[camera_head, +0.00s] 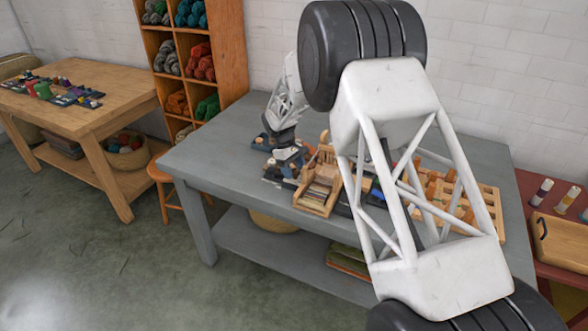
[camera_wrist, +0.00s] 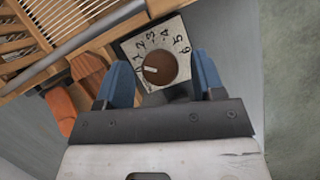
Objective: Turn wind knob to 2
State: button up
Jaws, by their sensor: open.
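The wind knob (camera_wrist: 161,70) is a round brown knob on a pale square dial plate (camera_wrist: 174,31) printed with numbers up to 6. Its white pointer mark points left, toward the low end of the scale and below the 2; the exact number there is hard to read. My gripper (camera_wrist: 161,63) is open, its two blue fingers on either side of the knob in the wrist view, with gaps between them and it. In the head view my gripper (camera_head: 287,154) is small and low over the grey table, and the knob cannot be made out there.
A wooden frame with slats (camera_wrist: 35,35) and orange-brown wooden pieces (camera_wrist: 62,106) lie left of the dial. The grey table (camera_head: 215,150) has free room at its left. A wooden rack (camera_head: 317,190) stands near my gripper. My arm hides much of the table's right.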

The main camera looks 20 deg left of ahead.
jog(key=c, duration=0.9)
jog(key=shift+w+m+g+y, duration=0.15)
jog(key=shift+m+g, duration=0.25)
jog(key=shift+m, duration=0.75)
jog(key=shift+m+g+y, duration=0.25)
jog(key=shift+m+g, duration=0.15)
jog(key=shift+m, duration=0.75)
jog(key=shift+r, duration=0.1)
jog(key=o, duration=0.9)
jog(key=v, duration=0.7)
jog(key=shift+r, duration=0.3)
jog(key=shift+a, duration=0.15)
